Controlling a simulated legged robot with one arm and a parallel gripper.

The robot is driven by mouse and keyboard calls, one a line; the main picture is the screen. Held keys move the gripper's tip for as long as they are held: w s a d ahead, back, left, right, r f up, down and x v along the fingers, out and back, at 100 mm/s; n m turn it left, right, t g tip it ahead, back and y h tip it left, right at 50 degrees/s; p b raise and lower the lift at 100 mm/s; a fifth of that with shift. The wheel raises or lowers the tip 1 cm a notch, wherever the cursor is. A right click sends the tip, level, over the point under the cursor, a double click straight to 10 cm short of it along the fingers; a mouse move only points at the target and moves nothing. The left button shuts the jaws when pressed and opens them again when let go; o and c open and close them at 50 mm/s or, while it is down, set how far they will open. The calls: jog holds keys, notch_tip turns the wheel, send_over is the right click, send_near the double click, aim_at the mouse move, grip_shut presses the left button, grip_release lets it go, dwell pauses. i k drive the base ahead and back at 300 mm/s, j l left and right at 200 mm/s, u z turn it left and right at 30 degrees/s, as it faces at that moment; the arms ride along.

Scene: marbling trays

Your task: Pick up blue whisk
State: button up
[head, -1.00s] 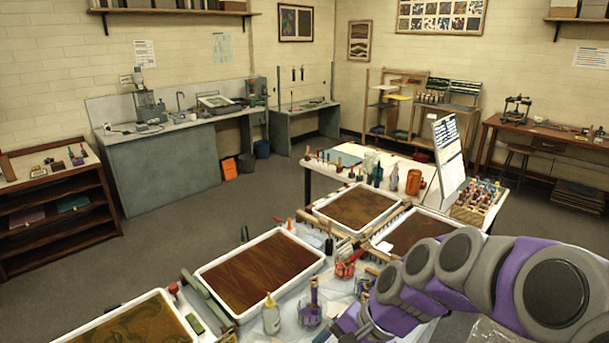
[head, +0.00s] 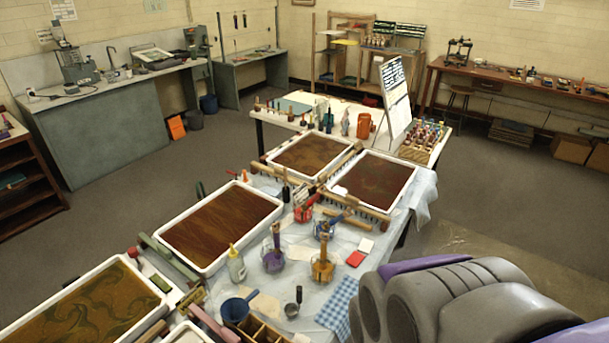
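What looks like the blue whisk (head: 325,229) stands among the tools on the cloth-covered table, between a red one (head: 304,211) and an orange one (head: 322,267). The whisk heads are too small to make out clearly. My arm fills the lower right corner, and my gripper is out of view.
Marbling trays (head: 257,255) with brown liquid lie around the jars. The floor (head: 490,220) right of the table is clear.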

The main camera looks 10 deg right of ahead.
aim_at(332, 222)
jog(key=u, duration=1.45)
jog(key=z, duration=1.75)
jog(key=i+u, duration=0.15)
jog(key=i, duration=0.3)
jog(key=i+l+u, duration=0.15)
jog(key=i, duration=0.3)
